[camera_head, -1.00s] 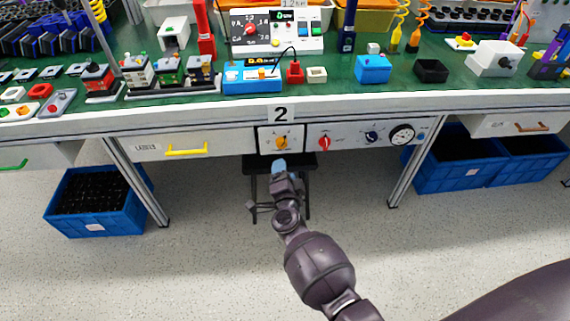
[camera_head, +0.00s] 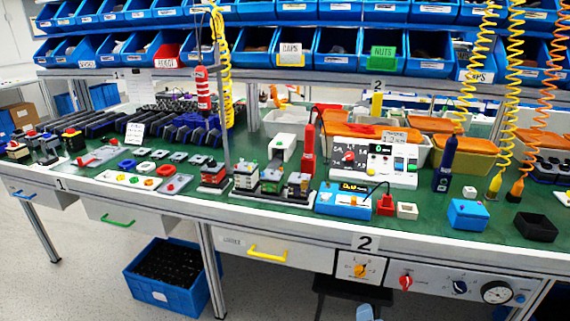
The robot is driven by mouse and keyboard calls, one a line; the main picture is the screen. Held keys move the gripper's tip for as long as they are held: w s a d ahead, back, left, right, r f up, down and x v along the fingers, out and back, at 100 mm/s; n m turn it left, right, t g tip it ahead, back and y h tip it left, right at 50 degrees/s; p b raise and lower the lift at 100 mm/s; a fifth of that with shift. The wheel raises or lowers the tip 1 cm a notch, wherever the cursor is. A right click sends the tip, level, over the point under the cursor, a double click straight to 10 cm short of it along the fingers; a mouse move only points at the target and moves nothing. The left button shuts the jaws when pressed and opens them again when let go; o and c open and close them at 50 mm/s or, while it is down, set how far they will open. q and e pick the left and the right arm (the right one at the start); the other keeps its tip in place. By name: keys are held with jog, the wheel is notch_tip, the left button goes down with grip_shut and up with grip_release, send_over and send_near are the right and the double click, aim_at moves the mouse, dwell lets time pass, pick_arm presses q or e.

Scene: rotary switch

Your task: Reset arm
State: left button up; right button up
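The rotary switch (camera_head: 360,269) has an orange-yellow knob on a white, black-framed plate, set in the bench front below the "2" label. The light-blue tip of my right gripper (camera_head: 366,313) shows at the bottom edge, below the switch and apart from it in the picture. The rest of that gripper is cut off, so I cannot tell if it is open or shut. My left gripper is not in view.
To the right of the switch, the panel has a red knob (camera_head: 405,281), a dark blue knob (camera_head: 459,286) and a dial (camera_head: 496,292). A drawer with a yellow handle (camera_head: 267,253) is to the left. A blue crate (camera_head: 160,296) stands on the floor. The green benchtop is crowded.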

pick_arm(q)
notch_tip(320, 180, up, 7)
jog(key=p, duration=0.8)
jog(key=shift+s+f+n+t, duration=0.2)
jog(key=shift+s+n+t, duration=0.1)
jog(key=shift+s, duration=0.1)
pick_arm(e)
jog(key=s+d+r+n+g+y, duration=0.1)
jog(key=s+n, duration=0.5)
jog(key=s, duration=1)
jog(key=s+d+r+n+g+y, duration=0.2)
jog(key=s+d+r+n+g, duration=0.2)
jog(key=s, duration=1.3)
jog(key=r+n+g, duration=0.1)
jog(key=n, duration=0.2)
jog(key=shift+d+r, duration=0.15)
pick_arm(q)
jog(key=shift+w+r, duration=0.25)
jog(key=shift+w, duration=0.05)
pick_arm(e)
jog(key=shift+w, duration=0.1)
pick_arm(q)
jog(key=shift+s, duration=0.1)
pick_arm(e)
jog(key=shift+w, duration=0.1)
